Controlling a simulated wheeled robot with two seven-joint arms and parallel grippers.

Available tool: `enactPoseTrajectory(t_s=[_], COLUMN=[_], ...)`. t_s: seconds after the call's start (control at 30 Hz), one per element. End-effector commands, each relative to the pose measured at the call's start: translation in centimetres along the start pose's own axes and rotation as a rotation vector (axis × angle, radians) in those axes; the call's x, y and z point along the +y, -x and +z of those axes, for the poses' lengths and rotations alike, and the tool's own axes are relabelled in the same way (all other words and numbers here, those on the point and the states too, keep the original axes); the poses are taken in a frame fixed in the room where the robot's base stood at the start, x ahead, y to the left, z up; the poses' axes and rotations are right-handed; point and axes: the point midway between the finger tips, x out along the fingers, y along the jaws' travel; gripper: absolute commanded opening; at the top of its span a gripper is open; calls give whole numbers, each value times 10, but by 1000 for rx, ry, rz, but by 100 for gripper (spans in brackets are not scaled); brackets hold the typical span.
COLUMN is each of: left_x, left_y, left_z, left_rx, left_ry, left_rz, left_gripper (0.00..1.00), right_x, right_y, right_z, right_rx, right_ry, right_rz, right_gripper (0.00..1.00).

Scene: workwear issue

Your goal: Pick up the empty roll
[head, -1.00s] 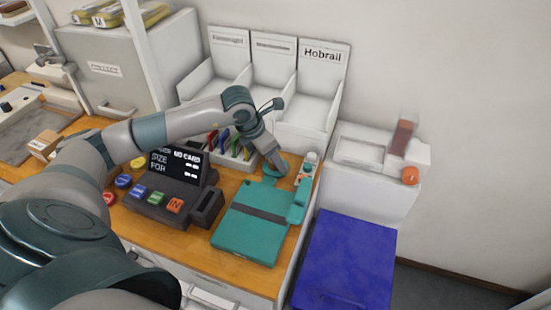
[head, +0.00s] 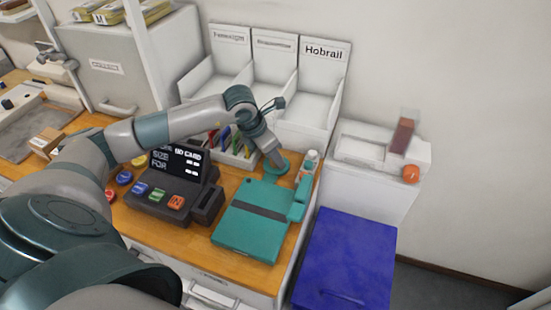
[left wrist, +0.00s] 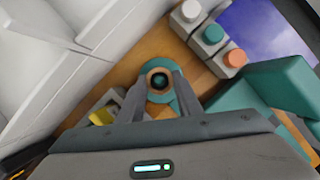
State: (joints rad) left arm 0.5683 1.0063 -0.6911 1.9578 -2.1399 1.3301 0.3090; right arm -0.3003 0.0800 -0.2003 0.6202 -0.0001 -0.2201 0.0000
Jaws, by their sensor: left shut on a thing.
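The empty roll (left wrist: 160,79) shows in the left wrist view as a short tan ring with a dark centre, seen from above. A round teal base (left wrist: 163,100) lies around or under it. My left gripper (left wrist: 160,84) has one finger on each side of the roll and is shut on it. In the head view my left gripper (head: 276,160) points down at the round teal part, and its fingers and arm hide the roll. Whether the roll is clear of the base cannot be told. My right gripper is not in view.
A teal flat device (head: 250,222) with a raised arm lies in front of the gripper. A dark terminal (head: 172,190) is at the left. White bins (head: 305,115) rise behind. A blue lid (head: 345,262) is at the right.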

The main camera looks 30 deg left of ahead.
Motion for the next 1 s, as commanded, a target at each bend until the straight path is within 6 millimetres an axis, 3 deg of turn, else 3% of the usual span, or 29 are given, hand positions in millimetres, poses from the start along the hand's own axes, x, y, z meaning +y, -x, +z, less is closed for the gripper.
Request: enactPoseTrajectory(t_s=[0.27,0.7,1.0], left_x=[0,0,0], left_y=[11,74,92], left_z=[5,32,38], left_rx=[-3,-4,0], left_ry=[0,0,0], left_rz=[0,1,1], left_gripper=[11,11,11], right_x=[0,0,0], right_y=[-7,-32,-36], right_z=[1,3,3], right_rx=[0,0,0], right_ry=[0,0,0], right_rz=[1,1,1], right_gripper=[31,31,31])
